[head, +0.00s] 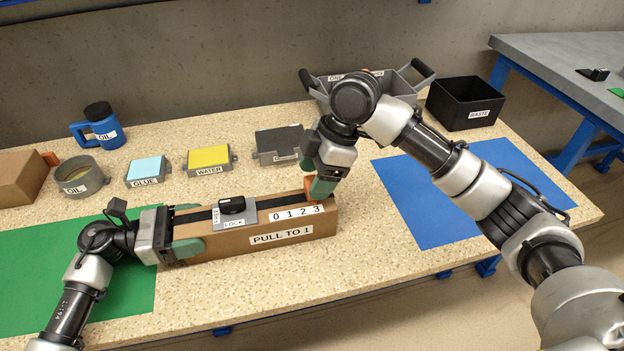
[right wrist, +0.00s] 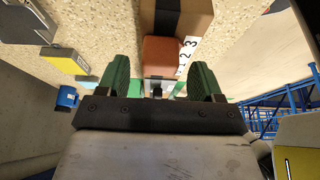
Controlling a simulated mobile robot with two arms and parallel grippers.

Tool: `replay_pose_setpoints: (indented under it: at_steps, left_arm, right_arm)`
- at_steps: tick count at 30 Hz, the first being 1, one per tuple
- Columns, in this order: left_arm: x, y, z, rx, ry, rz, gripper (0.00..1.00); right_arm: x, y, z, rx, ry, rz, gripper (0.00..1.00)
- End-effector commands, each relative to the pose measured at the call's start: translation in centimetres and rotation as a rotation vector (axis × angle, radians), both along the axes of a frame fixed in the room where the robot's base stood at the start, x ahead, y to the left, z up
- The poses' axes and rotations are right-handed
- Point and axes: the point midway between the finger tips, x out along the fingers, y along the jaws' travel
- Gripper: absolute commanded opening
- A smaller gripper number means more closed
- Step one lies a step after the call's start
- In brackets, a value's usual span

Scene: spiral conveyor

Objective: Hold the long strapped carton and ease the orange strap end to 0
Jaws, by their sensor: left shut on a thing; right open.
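The long strapped carton (head: 215,248) lies on the speckled bench, labelled "PULL TO 1". A black strap runs along its top under a grey lock plate (head: 250,217) with a black knob. A white scale reads 0 1 2 3. My left gripper (head: 187,229) is shut on the carton's left end. The orange strap end (right wrist: 162,57) is at the carton's right end, near the 3, partly hidden by my right gripper (head: 319,188) in the head view. In the right wrist view my right gripper (right wrist: 159,80) is open, with the orange end between and just beyond its fingers.
A green mat (head: 40,270) lies left and a blue mat (head: 425,215) right. Behind are an oil mug (head: 98,127), an oil tin (head: 80,178), glue (head: 148,171) and water (head: 209,159) pads, a grey box, a grey handled tray and a black waste bin (head: 465,104).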

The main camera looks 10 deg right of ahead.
Motion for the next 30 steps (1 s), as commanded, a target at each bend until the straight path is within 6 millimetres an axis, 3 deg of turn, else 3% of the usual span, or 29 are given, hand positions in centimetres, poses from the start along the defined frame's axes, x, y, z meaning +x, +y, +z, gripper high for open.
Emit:
replay_pose_setpoints:
  at_steps: [6,14,27,30]
  left_arm:
    - [-0.1,0.0,-0.4,0.006,0.004,0.001,0.36]
    - [-0.1,0.0,-0.4,0.006,0.004,0.001,0.36]
    - [-0.1,0.0,-0.4,0.006,0.004,0.001,0.36]
    - [-0.1,0.0,-0.4,0.006,0.004,0.001,0.36]
  right_arm:
    - [0.0,0.7,-1.5,0.001,0.0,0.0,0.66]
    - [0.0,0.7,-1.7,0.001,-0.001,0.0,0.66]
    - [0.0,0.7,-1.6,0.001,-0.001,0.0,0.02]
    - [0.0,0.8,-1.6,0.001,-0.001,0.0,0.0]
